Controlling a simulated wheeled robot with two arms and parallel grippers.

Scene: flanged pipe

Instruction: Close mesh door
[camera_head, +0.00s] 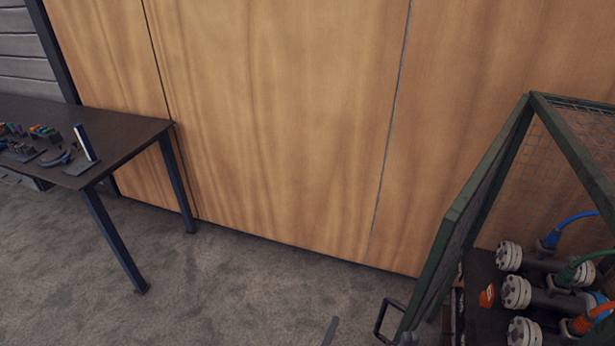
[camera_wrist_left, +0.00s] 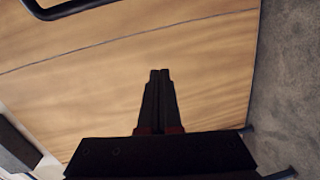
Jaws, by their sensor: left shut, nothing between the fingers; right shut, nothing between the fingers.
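The mesh door (camera_head: 437,265) has a dark green frame and shows nearly edge-on at the left side of the green cage in the head view. It stands swung open, leaving the cage's near side uncovered. A black U-shaped handle (camera_head: 384,322) sticks out from its near edge. A black bar, seemingly this handle, crosses the top left of the left wrist view (camera_wrist_left: 72,9). My left gripper (camera_wrist_left: 160,73) is shut and empty, apart from the bar. A thin grey tip at the head view's bottom edge (camera_head: 330,332) seems to be it. My right gripper is not seen.
Inside the cage (camera_head: 572,150) lie flanged pipes (camera_head: 518,292) with blue, green and orange parts. A dark table (camera_head: 118,150) with small tools stands at the left. Wooden wall panels (camera_head: 280,120) close off the back. The grey floor (camera_head: 235,290) between table and cage is clear.

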